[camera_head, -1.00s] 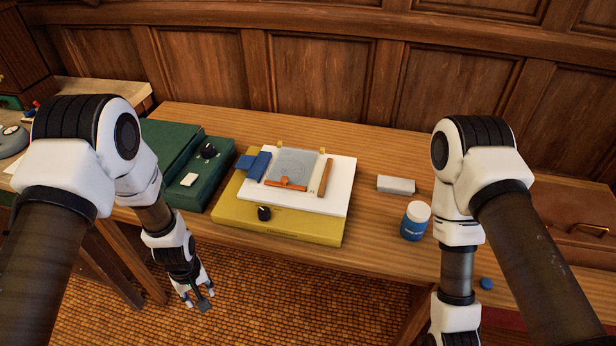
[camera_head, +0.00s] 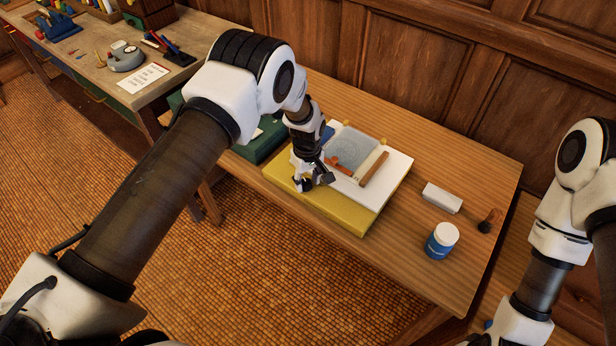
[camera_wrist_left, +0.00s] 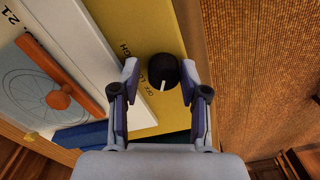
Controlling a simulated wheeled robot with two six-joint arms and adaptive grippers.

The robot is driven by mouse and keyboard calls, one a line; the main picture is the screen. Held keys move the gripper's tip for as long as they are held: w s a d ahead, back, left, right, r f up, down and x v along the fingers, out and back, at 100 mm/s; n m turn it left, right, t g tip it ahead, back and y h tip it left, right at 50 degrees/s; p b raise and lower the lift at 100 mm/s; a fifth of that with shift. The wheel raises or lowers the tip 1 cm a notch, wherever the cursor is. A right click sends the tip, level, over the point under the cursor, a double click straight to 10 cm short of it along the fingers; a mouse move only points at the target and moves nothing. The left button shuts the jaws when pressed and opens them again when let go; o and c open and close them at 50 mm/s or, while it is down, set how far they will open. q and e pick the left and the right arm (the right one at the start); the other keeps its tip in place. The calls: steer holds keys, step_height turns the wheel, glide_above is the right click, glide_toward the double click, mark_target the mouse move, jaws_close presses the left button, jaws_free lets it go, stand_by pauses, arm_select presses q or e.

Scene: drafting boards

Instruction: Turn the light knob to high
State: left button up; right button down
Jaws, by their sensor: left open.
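The light knob (camera_wrist_left: 163,70) is a round black knob with a white pointer mark. It sits on the yellow light box (camera_wrist_left: 149,122), beside printed OFF, LOW and HIGH labels. In the left wrist view the pointer is toward the OFF end of the labels. My left gripper (camera_wrist_left: 159,76) is open, with one finger on each side of the knob; I cannot tell if they touch it. In the head view my left gripper (camera_head: 314,181) is over the front of the yellow box (camera_head: 352,222) and largely hides the knob. My right gripper is out of view.
A white board (camera_head: 395,182) with a drawing sheet, an orange tool and a brown wooden strip (camera_head: 374,169) lies on the box. A green case (camera_head: 262,146) is at the left.

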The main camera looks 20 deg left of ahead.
arm_select(q)
steer(key=shift+s+a, duration=0.1)
steer(key=shift+a, duration=0.1)
jaws_close()
